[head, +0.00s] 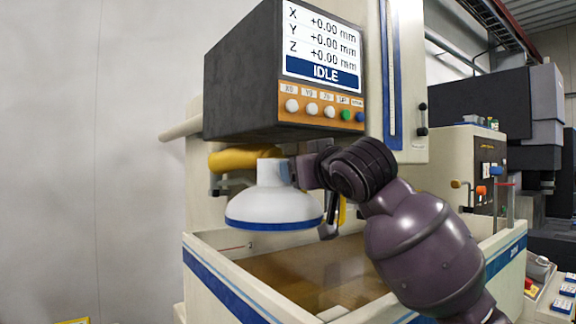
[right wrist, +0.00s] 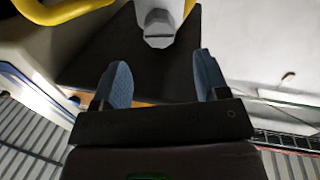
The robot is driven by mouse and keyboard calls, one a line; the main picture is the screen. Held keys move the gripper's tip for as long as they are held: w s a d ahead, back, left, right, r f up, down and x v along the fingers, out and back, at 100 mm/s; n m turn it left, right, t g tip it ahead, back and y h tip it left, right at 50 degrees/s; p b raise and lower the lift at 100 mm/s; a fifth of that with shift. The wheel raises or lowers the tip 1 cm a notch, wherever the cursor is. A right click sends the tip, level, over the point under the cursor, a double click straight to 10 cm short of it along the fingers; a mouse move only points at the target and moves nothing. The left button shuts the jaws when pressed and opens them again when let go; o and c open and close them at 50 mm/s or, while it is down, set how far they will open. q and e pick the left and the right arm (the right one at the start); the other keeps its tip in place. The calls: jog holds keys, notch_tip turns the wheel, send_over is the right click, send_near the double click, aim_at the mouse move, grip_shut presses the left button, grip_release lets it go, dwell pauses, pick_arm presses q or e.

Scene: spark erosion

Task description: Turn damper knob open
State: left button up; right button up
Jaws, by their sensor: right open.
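The white suction hood (head: 272,205) with a blue rim hangs below the control box in the head view, with a yellow hose (head: 245,159) behind its neck. My right gripper (head: 298,171) is beside the neck, on its right. In the right wrist view, a grey blunt-ended part (right wrist: 158,30), apparently the damper knob, stands out ahead of my right gripper (right wrist: 163,80). The gripper's two blue-padded fingers are apart, with nothing between them; the knob lies beyond their tips. The knob cannot be made out in the head view. My left gripper is out of view.
The dark control box (head: 240,88), its screen reading IDLE, overhangs the hood closely. The machine's tank (head: 225,275) with a blue stripe lies below. The yellow hose (right wrist: 60,10) curves close by in the wrist view. Another machine (head: 470,165) stands at right.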

jog(key=p+x, duration=0.1)
jog(key=x, duration=0.6)
jog(key=shift+w+p, duration=0.25)
jog(key=shift+p, duration=0.15)
jog(key=shift+c, duration=0.2)
jog(key=c, duration=0.9)
